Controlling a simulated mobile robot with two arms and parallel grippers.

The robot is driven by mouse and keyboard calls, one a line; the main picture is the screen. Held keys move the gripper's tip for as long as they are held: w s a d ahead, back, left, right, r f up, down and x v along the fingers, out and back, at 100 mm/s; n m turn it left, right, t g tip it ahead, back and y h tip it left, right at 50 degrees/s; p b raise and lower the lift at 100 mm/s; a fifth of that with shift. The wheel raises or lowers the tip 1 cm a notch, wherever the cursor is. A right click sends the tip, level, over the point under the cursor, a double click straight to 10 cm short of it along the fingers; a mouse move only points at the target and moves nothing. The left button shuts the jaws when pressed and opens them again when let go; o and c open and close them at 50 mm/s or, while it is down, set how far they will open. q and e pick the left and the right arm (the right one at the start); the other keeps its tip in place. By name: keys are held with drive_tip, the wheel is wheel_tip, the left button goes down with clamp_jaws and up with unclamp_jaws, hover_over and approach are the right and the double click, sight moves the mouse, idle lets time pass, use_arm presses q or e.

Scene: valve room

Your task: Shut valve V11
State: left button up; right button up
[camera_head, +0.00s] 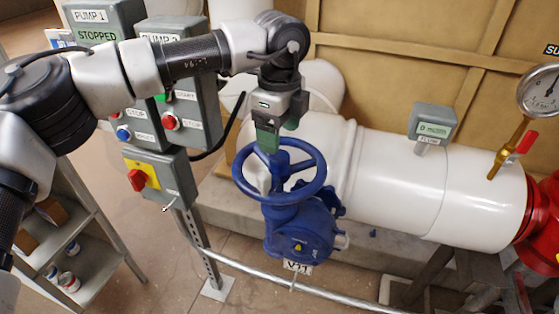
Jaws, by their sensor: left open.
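The valve V11 has a blue handwheel (310,188) on a blue gearbox body (292,240), mounted in front of a white pipe. Its tag reading V11 (298,267) hangs below the body. My left gripper (267,148) points down at the upper left part of the wheel rim. It is open, and its fingers overlap the rim in the picture. I cannot tell whether they touch it. My right gripper is not in view.
Pump control boxes (180,110) and a box with a red rotary switch (160,178) stand left of the valve. A flow display (433,124) and a pressure gauge (540,90) sit on the white pipe (400,180). A low metal rail (290,283) runs in front.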

sight(280, 156)
use_arm(q)
wheel_tip(280, 156, down, 7)
drive_tip(key=b, duration=0.6)
drive_tip(key=shift+f, duration=0.1)
drive_tip(key=shift+s, duration=0.15)
